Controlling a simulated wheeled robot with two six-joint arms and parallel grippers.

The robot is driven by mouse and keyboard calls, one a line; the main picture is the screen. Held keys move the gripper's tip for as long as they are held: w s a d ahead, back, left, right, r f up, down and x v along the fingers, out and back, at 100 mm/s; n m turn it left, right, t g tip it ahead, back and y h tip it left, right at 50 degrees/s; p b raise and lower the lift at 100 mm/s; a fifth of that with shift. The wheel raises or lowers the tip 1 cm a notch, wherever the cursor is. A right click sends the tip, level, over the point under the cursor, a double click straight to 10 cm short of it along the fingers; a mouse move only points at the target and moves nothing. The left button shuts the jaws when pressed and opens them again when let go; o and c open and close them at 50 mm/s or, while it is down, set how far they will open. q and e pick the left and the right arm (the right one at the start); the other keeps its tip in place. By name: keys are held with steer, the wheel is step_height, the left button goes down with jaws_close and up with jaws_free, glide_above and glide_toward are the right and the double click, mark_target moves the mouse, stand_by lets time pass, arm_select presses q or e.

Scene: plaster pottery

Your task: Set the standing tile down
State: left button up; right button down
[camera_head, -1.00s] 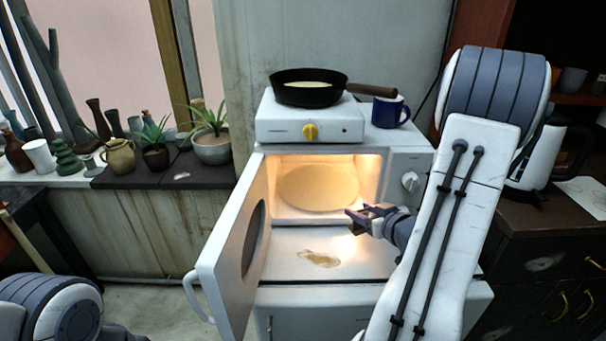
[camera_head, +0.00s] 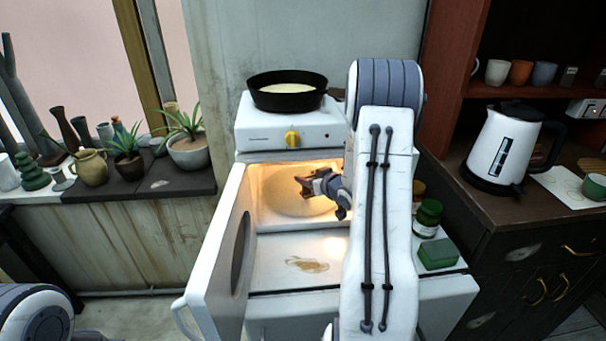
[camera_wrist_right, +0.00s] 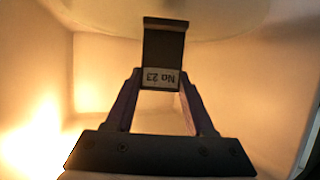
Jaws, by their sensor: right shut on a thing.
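My right gripper (camera_head: 306,184) reaches into the lit chamber of the open white oven (camera_head: 300,265). In the right wrist view the gripper (camera_wrist_right: 161,82) is shut on a small dark tile (camera_wrist_right: 163,44) with a pale label reading "No 23", upside down in the picture. The tile sticks out past the fingertips. A pale round plate (camera_head: 285,203) is in the chamber near the gripper; I cannot tell whether the tile touches anything. In the head view the tile is too small to make out clearly. Only part of my left arm shows at bottom left; its gripper is out of view.
The oven door (camera_head: 217,250) hangs open on the left. A hotplate (camera_head: 262,128) with a black pan (camera_head: 287,101) stands on top. A green jar (camera_head: 428,217) and green block (camera_head: 437,254) are right of my arm. A kettle (camera_head: 503,150) stands further right.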

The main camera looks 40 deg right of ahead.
steer(key=w, duration=0.3)
steer(key=shift+d+p, duration=0.2)
steer(key=shift+p, duration=0.15)
steer(key=shift+w+d+f, duration=0.1)
steer(key=shift+w+f, duration=0.2)
steer(key=shift+f, duration=0.5)
steer(key=shift+f, duration=0.25)
steer(key=shift+c, duration=1.3)
jaws_free()
steer(key=shift+r, duration=0.1)
steer(key=shift+r, duration=0.1)
